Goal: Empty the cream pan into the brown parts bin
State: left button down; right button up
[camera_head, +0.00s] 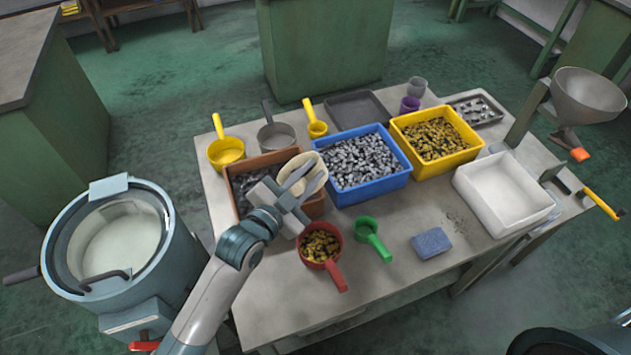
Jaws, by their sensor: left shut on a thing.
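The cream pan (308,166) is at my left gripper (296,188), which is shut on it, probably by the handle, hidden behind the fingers. The pan is over the right part of the brown parts bin (262,160) and looks tilted. I cannot tell whether anything is in the pan. The brown bin holds dark grey metal parts, partly hidden by my gripper and the pan. My right gripper is not in view.
A blue bin (368,194) of grey parts stands right beside the brown bin, then a yellow bin (456,163) of brass parts. A red pan (336,270) and green scoop (371,236) lie in front. A white tray (519,215) is right.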

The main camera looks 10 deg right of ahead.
pick_arm(q)
jog(key=shift+w+a+r+n+b, duration=0.65)
jog(key=shift+a+n, duration=0.2)
jog(key=shift+n, duration=0.25)
jog(key=w+a+n, duration=0.1)
jog(key=w+a+n+h+b, duration=0.1)
jog(key=a+n, duration=0.1)
jog(key=w+a+n, duration=0.1)
jog(key=n, duration=0.1)
jog(key=shift+w+a+r+h, duration=0.15)
jog(key=shift+w+a+h, duration=0.15)
jog(key=shift+w+a+f+n+b, duration=0.25)
jog(key=shift+w+a+n+b, duration=0.55)
jog(key=shift+a+n+b, duration=0.35)
jog(key=shift+f, duration=0.1)
